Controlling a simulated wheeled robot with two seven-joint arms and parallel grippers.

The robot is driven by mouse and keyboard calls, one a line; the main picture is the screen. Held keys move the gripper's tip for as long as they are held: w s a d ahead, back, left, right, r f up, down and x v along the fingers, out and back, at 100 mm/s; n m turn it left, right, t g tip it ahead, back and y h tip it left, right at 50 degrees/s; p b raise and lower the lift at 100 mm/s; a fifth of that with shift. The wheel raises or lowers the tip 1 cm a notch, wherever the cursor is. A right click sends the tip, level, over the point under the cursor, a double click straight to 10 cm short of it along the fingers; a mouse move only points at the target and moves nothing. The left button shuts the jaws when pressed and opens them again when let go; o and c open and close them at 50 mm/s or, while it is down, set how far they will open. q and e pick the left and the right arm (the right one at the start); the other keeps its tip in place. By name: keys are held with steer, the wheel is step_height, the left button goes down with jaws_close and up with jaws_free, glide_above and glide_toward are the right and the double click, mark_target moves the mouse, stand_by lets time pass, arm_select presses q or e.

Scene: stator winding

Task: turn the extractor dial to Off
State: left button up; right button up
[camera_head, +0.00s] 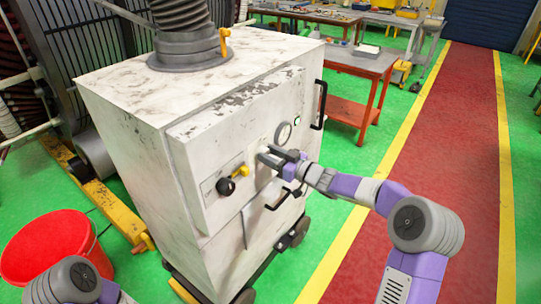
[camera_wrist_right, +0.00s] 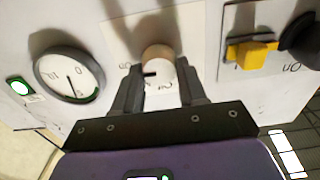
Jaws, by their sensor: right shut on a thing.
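The extractor (camera_head: 135,115) is a worn white cabinet with a thick hose on top. Its dial (camera_wrist_right: 158,60) is a round cream knob on a white plate with printed numbers. A short black mark shows at the dial's lower left edge in the wrist view. My right gripper (camera_wrist_right: 158,92) has its two dark fingers on either side of the dial and is shut on it. In the head view my right gripper (camera_head: 275,160) reaches the cabinet front from the right and largely hides the dial. My left gripper is out of view; only part of the left arm shows at bottom left.
A round gauge (camera_wrist_right: 69,76) and a lit green button (camera_wrist_right: 19,86) are left of the dial in the wrist view. A yellow handle (camera_wrist_right: 250,52) and black knob (camera_wrist_right: 300,40) are right. A red bucket (camera_head: 48,246) stands left of the cabinet. Black handles (camera_head: 320,105) project from its front.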

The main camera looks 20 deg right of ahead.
steer(key=shift+s+a+f+n+b, duration=0.1)
steer(key=shift+f+n+b, duration=0.05)
steer(key=shift+n+b, duration=3.7)
steer(key=shift+a+f+n+b, duration=0.1)
steer(key=shift+n+b, duration=2.4)
steer(key=shift+n, duration=2.55)
steer(key=o, duration=1.1)
steer(key=shift+c, duration=0.2)
